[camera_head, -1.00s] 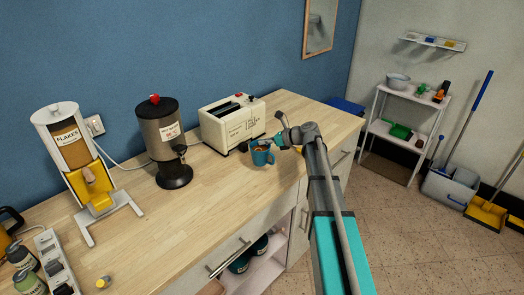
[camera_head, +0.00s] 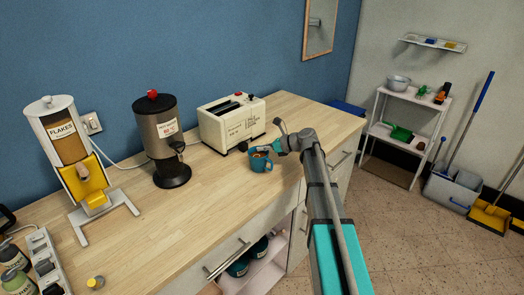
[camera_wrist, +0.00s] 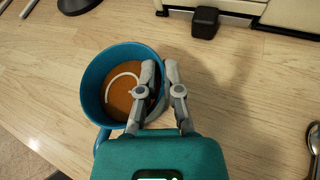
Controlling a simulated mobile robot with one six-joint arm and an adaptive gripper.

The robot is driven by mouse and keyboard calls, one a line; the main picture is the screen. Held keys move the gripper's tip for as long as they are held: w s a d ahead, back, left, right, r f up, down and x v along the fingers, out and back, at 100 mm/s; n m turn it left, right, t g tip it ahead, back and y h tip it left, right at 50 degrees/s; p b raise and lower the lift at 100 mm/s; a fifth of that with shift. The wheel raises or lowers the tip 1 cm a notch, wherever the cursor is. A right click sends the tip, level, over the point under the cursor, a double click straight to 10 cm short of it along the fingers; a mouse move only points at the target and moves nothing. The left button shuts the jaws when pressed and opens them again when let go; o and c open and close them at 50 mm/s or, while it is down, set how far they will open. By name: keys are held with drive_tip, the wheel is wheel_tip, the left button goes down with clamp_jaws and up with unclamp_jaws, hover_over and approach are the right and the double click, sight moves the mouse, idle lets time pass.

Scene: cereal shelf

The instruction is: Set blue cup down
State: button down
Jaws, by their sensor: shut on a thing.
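The blue cup (camera_head: 261,163) is upright at or just above the wooden counter (camera_head: 215,185), in front of the toaster; I cannot tell if its base touches the wood. In the wrist view the cup (camera_wrist: 91,88) holds a brown drink with a pale curved mark. My gripper (camera_wrist: 160,68) is shut on the cup's right wall, one finger inside the rim and one outside. In the head view my gripper (camera_head: 276,147) reaches the cup from the right. The cup's handle is mostly hidden in the wrist view.
The white toaster (camera_head: 232,122) stands close behind the cup. A dark drink dispenser (camera_head: 160,140) and a flakes dispenser (camera_head: 68,150) stand to the left. A spoon (camera_wrist: 315,140) lies at the right in the wrist view. Counter wood between the cup and the dark dispenser is clear.

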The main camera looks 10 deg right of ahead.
drive_tip(key=shift+f, duration=0.1)
drive_tip(key=c, duration=0.8)
unclamp_jaws()
drive_tip(key=shift+r, duration=0.2)
drive_tip(key=p+v, duration=0.4)
drive_tip(key=v, duration=0.8)
drive_tip(key=shift+p, duration=0.3)
drive_tip(key=shift+f, duration=0.1)
